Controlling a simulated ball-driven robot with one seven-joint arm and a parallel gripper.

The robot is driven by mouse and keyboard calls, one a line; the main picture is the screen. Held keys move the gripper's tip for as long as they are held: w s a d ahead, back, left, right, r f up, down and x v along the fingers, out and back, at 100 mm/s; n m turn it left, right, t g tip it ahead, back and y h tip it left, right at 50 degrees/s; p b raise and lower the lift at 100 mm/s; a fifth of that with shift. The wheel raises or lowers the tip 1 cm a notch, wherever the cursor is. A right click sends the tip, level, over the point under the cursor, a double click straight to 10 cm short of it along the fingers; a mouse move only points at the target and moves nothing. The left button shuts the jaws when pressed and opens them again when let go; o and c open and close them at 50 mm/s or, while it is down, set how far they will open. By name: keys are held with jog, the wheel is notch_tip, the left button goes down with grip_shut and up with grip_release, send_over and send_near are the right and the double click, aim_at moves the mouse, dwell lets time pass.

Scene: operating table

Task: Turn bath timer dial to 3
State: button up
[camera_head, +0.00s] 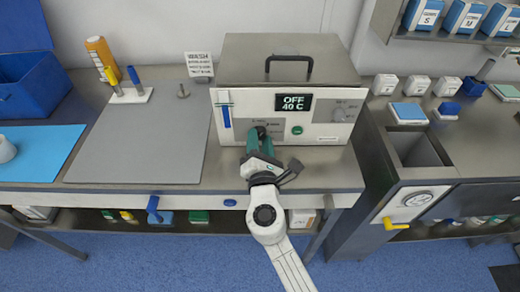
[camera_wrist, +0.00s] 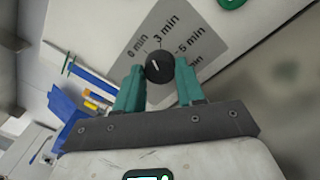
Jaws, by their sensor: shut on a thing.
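The bath (camera_head: 240,97) is a steel box with a pale front panel on the table. Its timer dial (camera_wrist: 157,61) is a round black knob with a white mark, on a grey plate (camera_wrist: 205,60) printed 0 min, 3 min, 5 min and a partly hidden label. The mark lies left of the knob's centre, on the side of 0 min; its exact setting is hard to tell. My gripper (camera_wrist: 159,75) has its teal fingers shut on the dial, one on each side. In the head view my gripper (camera_head: 261,144) covers much of the plate.
The bath's display (camera_head: 293,102) reads OFF 40 C. A green button (camera_head: 297,130) sits right of the dial, and a blue lever (camera_head: 226,115) left. A grey mat (camera_head: 140,145) lies on the table to the left. A sink (camera_head: 424,147) is at right.

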jog(key=shift+f+m+b, duration=0.15)
jog(key=shift+m+b, duration=1.8)
jog(key=shift+m, duration=0.15)
jog(key=o, duration=1)
jog(key=shift+o, duration=0.2)
jog(key=s+b, duration=0.1)
jog(key=s, duration=0.9)
jog(key=shift+s+d+f, duration=0.15)
jog(key=shift+s+d, duration=0.05)
jog(key=shift+s, duration=0.2)
